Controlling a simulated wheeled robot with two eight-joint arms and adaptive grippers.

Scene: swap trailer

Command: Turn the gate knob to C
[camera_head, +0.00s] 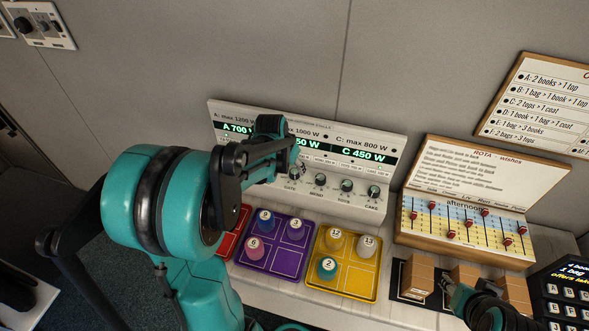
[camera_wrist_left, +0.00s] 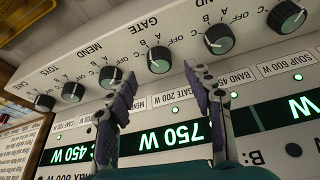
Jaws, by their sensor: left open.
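The gate knob (camera_wrist_left: 159,60) is a dark round knob on the pale control panel (camera_head: 392,125), in the row under the green displays. The wrist view shows the panel upside down, with OFF, A, B and C marks around the knobs. I cannot tell which mark the gate knob's pointer is at. My left gripper (camera_head: 294,158) is open at the panel. In the wrist view its two fingers (camera_wrist_left: 163,78) are apart, with the gate knob showing just beyond and between their tips. They do not visibly grip it. My right gripper (camera_head: 482,300) is at the lower right; its jaws are unclear.
The mend knob (camera_head: 318,180) and other knobs stand close beside the gate knob. Below are a purple tray (camera_head: 273,268) and a yellow tray (camera_head: 350,285) with numbered pieces. A slider board (camera_head: 430,238) and brown blocks (camera_head: 418,272) are at right.

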